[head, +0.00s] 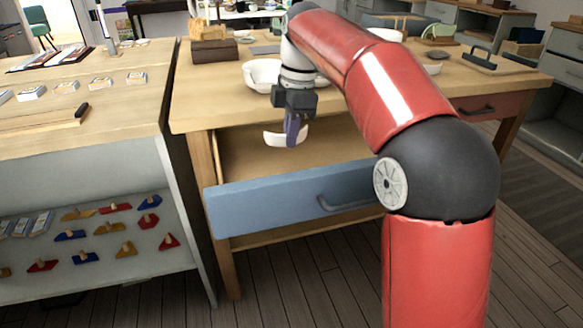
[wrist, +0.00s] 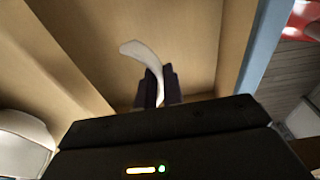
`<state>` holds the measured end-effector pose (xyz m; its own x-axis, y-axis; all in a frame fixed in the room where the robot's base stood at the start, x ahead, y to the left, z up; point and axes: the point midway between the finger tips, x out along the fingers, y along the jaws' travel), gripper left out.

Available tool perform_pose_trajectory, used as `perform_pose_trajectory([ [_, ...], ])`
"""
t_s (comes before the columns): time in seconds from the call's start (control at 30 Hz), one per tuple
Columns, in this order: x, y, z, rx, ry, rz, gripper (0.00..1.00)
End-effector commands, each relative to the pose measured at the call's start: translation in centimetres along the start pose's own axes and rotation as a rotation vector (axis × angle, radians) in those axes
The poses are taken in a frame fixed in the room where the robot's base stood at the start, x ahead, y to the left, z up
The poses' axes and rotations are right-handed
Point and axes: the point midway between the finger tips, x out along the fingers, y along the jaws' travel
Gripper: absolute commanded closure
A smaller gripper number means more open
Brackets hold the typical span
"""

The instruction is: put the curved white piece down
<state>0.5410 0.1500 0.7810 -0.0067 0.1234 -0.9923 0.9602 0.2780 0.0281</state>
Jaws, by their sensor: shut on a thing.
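The curved white piece (head: 276,138) is held in my gripper (head: 295,130) over the open drawer with the blue front (head: 290,195). In the wrist view the piece (wrist: 143,55) sticks out past the fingers (wrist: 158,88) and bends to the left. My gripper is shut on it and points down. The bare wooden drawer floor (wrist: 185,40) lies below the piece. I cannot tell how far the piece is above the floor. Part of the piece is hidden between the fingers.
A white bowl (head: 262,74) stands on the wooden table (head: 215,105) just behind my gripper. The blue drawer front also shows at the right in the wrist view (wrist: 262,45). A shelf with coloured pieces (head: 90,240) stands at the left. The visible drawer floor is clear.

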Motion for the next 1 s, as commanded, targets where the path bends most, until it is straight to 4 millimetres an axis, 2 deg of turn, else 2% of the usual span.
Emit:
perform_pose_trajectory([
  [0.03,1.3,-0.1,0.1,0.000,0.000,-0.002,1.00],
  [0.1,2.3,-0.1,0.3,0.001,0.000,-0.001,1.00],
  [0.37,4.2,-0.1,0.5,0.000,0.000,-0.001,1.00],
  [0.53,6.7,-0.2,0.8,-0.001,0.000,-0.002,1.00],
  [0.93,7.4,-0.2,0.9,0.000,0.000,0.000,1.00],
  [0.97,7.3,-0.2,0.9,0.000,0.000,0.001,0.88],
  [1.0,7.3,-0.2,0.9,0.000,0.000,0.001,0.83],
])
